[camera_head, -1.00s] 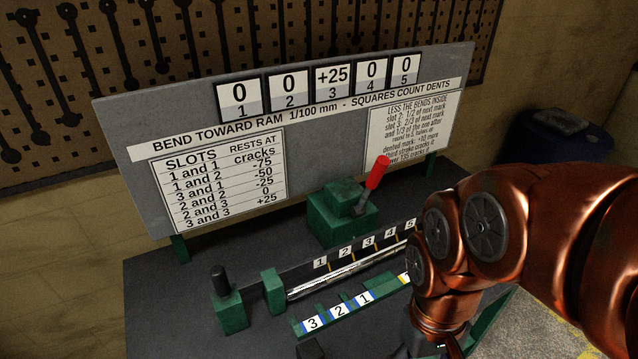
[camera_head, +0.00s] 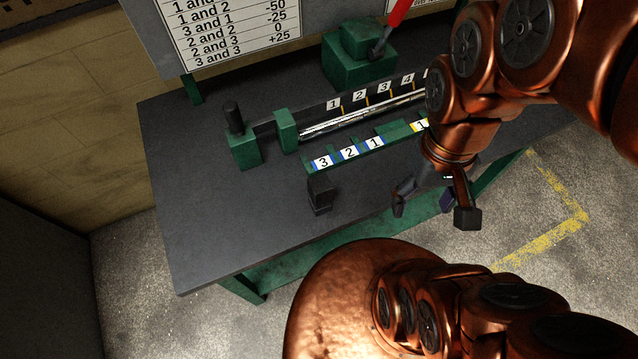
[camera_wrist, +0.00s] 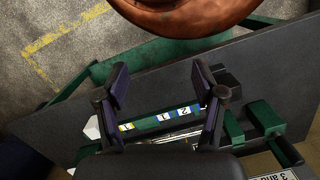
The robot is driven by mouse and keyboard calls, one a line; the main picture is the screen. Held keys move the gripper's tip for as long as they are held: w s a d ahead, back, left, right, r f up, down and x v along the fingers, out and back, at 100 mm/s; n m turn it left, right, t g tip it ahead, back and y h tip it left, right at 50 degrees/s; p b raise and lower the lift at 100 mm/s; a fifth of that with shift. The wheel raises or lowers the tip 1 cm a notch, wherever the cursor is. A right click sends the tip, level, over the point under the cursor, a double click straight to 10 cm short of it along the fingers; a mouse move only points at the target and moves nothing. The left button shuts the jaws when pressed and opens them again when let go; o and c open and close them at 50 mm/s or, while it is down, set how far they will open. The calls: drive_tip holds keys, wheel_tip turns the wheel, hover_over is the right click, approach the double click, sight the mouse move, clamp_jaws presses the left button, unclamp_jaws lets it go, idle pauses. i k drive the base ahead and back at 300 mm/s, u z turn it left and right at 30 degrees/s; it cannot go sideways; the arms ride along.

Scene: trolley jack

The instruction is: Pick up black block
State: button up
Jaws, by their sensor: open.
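The black block (camera_head: 320,195) stands upright on the dark bench top, just in front of the slotted green rail near its label 3. My gripper (camera_head: 433,208) is to the right of the block, over the bench's front edge, with its fingers apart and nothing between them. In the wrist view, my open gripper (camera_wrist: 160,78) spans part of the labelled rail. A dark shape beside the right finger there seems to be the black block (camera_wrist: 229,82), partly hidden by that finger.
The green labelled rail (camera_head: 348,158) and a metal bar (camera_head: 360,118) lie behind the block. A green post with a black knob (camera_head: 235,125) stands at the left, and a green ram with a red handle (camera_head: 360,55) behind. The bench's left front (camera_head: 220,220) is clear.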

sight(320, 189)
drive_tip(key=u, duration=2.5)
drive_tip(key=k, duration=1.55)
drive_tip(key=u, duration=1.05)
